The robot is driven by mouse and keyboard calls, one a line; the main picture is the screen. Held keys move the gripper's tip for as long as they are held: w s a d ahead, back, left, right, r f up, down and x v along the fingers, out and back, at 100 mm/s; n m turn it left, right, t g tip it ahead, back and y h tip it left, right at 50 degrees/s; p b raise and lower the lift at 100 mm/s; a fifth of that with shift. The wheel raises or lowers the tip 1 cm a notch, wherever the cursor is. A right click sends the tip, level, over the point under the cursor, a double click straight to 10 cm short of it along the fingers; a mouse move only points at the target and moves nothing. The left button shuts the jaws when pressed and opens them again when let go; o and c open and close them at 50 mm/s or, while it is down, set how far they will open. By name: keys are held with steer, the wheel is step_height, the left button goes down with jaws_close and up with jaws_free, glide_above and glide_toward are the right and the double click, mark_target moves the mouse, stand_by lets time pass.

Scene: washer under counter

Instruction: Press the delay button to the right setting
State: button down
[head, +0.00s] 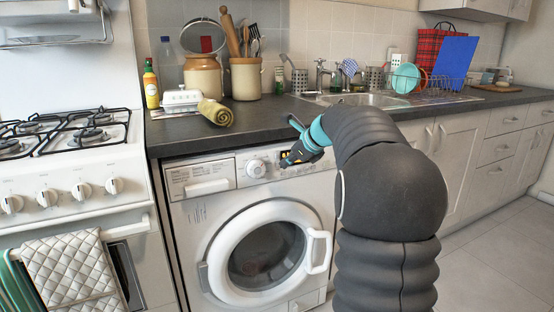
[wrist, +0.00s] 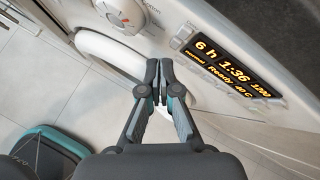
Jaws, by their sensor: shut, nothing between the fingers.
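The washer (head: 202,225) stands under the counter, and its front panel carries a lit display (wrist: 225,62). The display reads "6 h", "1:36", "1200", "normal", "Ready" and "40 C". Several small grey buttons (wrist: 183,36) line the display's edge in the wrist view. I cannot tell which is the delay button. My gripper (wrist: 159,64) is shut and empty, its tips just beside the button row; contact cannot be told. In the head view my gripper (head: 286,162) is at the panel and hides part of the display and the buttons.
A round dial (head: 256,168) is left of the display, and the detergent drawer (head: 205,188) is further left. The door ring (head: 232,215) with its handle (head: 319,252) is below. The counter edge (head: 200,146) overhangs the panel. A stove (head: 75,200) stands at left.

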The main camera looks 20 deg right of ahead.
steer(key=shift+s+b, duration=0.3)
steer(key=shift+s, duration=1.3)
stand_by(0.4)
